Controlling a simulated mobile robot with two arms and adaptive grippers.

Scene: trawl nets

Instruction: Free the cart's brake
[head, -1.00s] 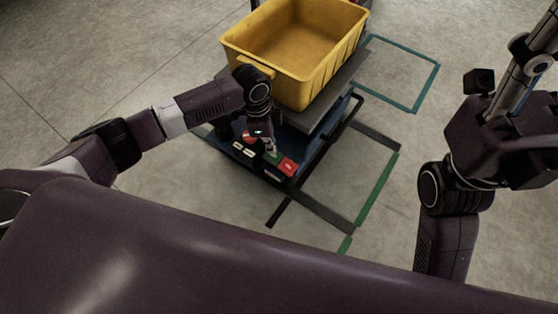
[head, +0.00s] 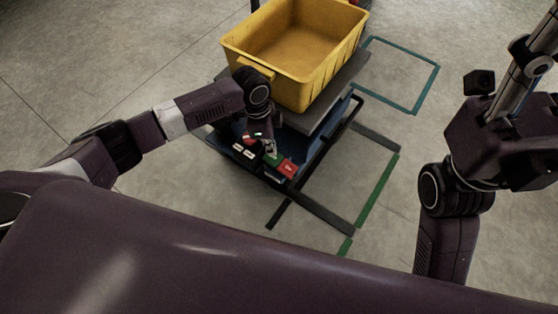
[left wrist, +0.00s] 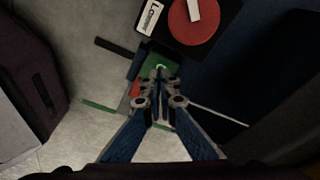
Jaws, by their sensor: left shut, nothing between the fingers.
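The cart (head: 345,90) has a dark blue base with a grey deck. At its near end is a pedal with a green pad (head: 273,160) and a red pad (head: 288,168) side by side. My left gripper (head: 271,150) is shut and empty, pointing down at the green pad. In the left wrist view the fingertips (left wrist: 160,76) are over or against the green pad (left wrist: 157,60); I cannot tell if they touch. The red pad (left wrist: 135,90) is partly hidden behind the fingers. My right arm is at the right; its gripper is not visible.
A yellow bin (head: 330,75) rides on the deck. A red disc (left wrist: 193,22) and a white label (left wrist: 150,18) are beside the pedal. Dark and green floor markings (head: 372,197) and a teal outline (head: 435,80) lie to the right. The concrete floor around is open.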

